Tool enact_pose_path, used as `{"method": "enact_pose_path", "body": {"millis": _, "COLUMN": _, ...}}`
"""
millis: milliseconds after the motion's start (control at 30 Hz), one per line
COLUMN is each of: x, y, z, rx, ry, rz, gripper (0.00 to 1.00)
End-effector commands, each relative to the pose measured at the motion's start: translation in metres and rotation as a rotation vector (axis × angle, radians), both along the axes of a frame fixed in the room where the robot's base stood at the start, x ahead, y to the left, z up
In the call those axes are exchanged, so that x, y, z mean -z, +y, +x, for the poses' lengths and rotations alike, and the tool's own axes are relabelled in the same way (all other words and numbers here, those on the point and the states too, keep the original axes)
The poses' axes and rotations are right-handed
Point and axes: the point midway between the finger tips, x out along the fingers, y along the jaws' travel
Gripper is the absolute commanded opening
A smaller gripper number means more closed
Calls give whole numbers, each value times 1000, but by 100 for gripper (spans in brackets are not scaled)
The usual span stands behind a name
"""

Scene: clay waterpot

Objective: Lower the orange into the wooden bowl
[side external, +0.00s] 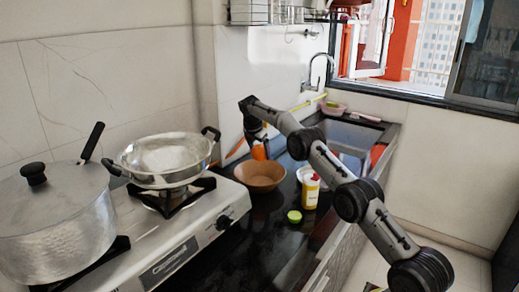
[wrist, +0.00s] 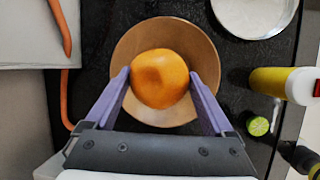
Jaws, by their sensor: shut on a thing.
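The orange (wrist: 160,78) is between the two purple fingers of my gripper (wrist: 161,82) in the wrist view, gripped at its left and right sides. The wooden bowl (wrist: 125,62) shows behind and around the orange, which covers much of its inside. In the side view the bowl (side external: 260,185) stands upright and empty-looking on the black counter. There the orange (side external: 260,152) hangs at my gripper (side external: 258,147), just above the bowl's far rim. My gripper is partly hidden by my arm in that view.
A yellow bottle (side external: 311,191) and a cut lime (side external: 294,216) stand right of the bowl. The stove (side external: 200,215) with a steel pan (side external: 163,158) and large pot (side external: 55,215) is at left. An orange hose (wrist: 62,95) runs beside the bowl. A white round container (wrist: 254,14) is nearby.

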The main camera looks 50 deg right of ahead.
Motion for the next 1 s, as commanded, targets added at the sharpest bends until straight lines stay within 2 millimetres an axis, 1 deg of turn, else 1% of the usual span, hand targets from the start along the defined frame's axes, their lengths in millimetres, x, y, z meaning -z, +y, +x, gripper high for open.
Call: {"method": "enact_pose_path", "body": {"millis": 1000, "x": 44, "y": 0, "z": 0, "rx": -1, "ry": -2, "rz": 0, "gripper": 24}}
